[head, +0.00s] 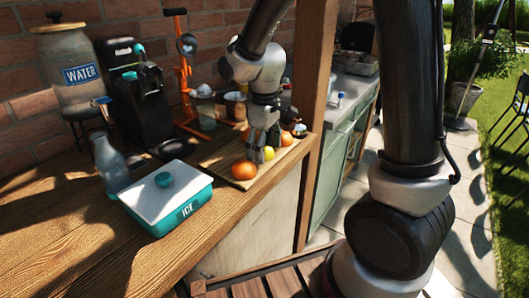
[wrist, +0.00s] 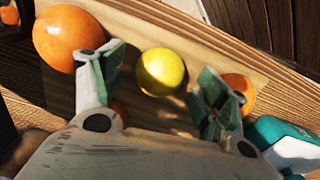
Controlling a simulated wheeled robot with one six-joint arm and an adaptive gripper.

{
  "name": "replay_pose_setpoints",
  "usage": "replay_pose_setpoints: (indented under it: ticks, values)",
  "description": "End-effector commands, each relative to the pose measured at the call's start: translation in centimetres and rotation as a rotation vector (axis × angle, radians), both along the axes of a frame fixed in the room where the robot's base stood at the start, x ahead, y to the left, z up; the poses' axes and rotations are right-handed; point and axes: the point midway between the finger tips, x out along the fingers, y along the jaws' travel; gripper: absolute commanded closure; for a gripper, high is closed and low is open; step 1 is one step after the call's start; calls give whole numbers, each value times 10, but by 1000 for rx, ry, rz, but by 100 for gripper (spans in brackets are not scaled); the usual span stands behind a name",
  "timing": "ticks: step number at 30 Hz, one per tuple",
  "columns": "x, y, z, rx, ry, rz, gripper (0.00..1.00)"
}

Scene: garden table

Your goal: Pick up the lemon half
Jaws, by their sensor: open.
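The lemon half (wrist: 161,72) is a bright yellow round shape on the wooden cutting board (wrist: 150,22). Only its rounded skin shows; I cannot see a cut face. In the head view the lemon half (head: 268,153) sits near the board's front edge, just right of a large orange. My gripper (wrist: 160,66) is open above the board, with one finger on each side of the lemon half and a visible gap to each. In the head view my gripper (head: 262,142) points downward over the board and hides part of it.
A large orange (wrist: 66,38) lies close to the left finger. A smaller orange piece (wrist: 238,92) is partly behind the right finger. A teal and white object (wrist: 285,145) is at lower right. The ice box (head: 165,205) and orange press (head: 182,75) stand left; a wooden post (head: 313,80) stands right.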

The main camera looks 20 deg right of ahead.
Motion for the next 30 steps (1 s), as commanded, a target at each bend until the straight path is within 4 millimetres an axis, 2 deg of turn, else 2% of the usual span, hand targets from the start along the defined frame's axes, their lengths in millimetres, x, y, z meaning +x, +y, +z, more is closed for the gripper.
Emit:
replay_pose_setpoints:
  ticks: [2,9,10,17,20,23,30]
  values:
    - [0,0,0,0,0,0,30]
    - [0,0,0,1,-1,0,73]
    - [0,0,0,1,-1,0,76]
    - [0,0,1,1,-1,0,76]
    - [1,0,7,2,-4,0,76]
    - [1,0,22,2,-6,0,76]
    - [1,0,73,2,-5,0,77]
